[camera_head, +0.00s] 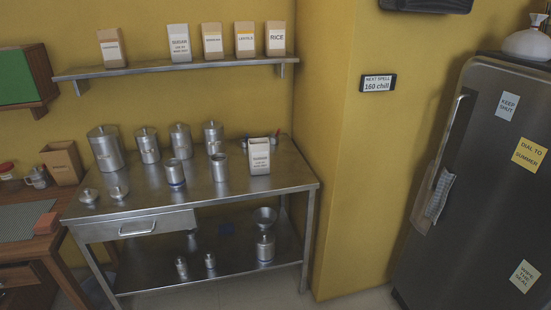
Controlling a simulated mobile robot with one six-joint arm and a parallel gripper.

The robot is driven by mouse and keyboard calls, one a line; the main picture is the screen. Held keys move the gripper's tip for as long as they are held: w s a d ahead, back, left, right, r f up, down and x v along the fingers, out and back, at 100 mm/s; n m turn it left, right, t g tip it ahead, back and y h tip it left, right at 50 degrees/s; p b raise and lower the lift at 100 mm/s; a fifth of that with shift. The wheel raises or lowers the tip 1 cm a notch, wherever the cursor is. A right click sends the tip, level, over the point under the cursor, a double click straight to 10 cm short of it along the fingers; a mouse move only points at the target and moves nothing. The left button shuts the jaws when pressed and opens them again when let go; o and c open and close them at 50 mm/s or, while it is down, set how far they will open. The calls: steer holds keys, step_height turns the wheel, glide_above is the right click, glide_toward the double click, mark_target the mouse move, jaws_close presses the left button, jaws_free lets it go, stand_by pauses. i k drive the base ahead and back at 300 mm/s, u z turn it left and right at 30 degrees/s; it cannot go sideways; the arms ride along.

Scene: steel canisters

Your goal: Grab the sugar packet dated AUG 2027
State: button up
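A white packet (180,44) with a printed label stands upright on the wall shelf, second from the left. Its heading may read SUGAR, with smaller lines below like a use-by date, but I cannot read the date. A similar white packet (259,157) stands upright on the steel table, toward its right end, with a dark top that may be open. Its label has the same layout, and its date is also too small to read. My gripper is not in view.
Brown packets (213,43) share the shelf (135,69), one labelled RICE (275,39). Several steel canisters (105,148) and loose lids crowd the steel table's (225,194) back and left. Its front right is clear. A dark fridge (475,180) stands at right, with open floor between.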

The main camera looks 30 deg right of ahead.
mark_target(259, 148)
steer(key=z, duration=0.25)
steer(key=k, duration=1.4)
steer(key=u, duration=0.9)
steer(key=i, duration=1.4)
steer(key=z, duration=0.1)
